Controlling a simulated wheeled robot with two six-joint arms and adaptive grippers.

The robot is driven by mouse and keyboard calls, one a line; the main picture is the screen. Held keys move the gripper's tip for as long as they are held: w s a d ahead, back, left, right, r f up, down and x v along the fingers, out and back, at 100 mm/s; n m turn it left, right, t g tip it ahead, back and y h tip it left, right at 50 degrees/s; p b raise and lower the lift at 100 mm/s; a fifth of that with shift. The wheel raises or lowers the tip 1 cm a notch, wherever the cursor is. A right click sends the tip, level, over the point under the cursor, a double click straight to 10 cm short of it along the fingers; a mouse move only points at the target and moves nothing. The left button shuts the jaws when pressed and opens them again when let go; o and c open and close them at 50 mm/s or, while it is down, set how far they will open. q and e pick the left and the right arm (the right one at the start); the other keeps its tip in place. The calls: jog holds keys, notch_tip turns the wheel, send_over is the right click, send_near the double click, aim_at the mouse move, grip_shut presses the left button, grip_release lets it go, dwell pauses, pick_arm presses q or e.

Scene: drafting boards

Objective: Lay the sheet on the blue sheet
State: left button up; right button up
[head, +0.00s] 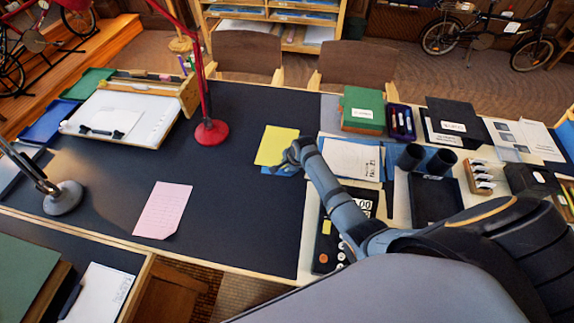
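A yellow sheet (271,146) is at the middle of the dark desk top, just left of my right gripper (286,160). Blue sheet (284,171) shows at the yellow sheet's lower edge and beside the gripper; the rest is hidden by the yellow sheet and my arm. The gripper is over the yellow sheet's right edge. Its fingers are small and dark, so I cannot tell whether they are open, shut or holding the sheet. A pink lined sheet (163,211) lies flat to the lower left, apart from both. My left gripper is out of view.
A red lamp (211,131) stands left of the yellow sheet, and a grey lamp base (63,198) farther left. A white drawing board (126,118) is at the upper left. Papers, boxes and trays crowd the right side. The dark desk between pink and yellow sheets is clear.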

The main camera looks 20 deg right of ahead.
jog(key=shift+s+r, duration=0.15)
jog(key=shift+r, duration=0.35)
jog(key=a+v, duration=0.1)
jog(key=v, duration=1)
jog(key=shift+d+p, duration=0.45)
jog(key=shift+d, duration=0.05)
jog(key=shift+r, duration=0.1)
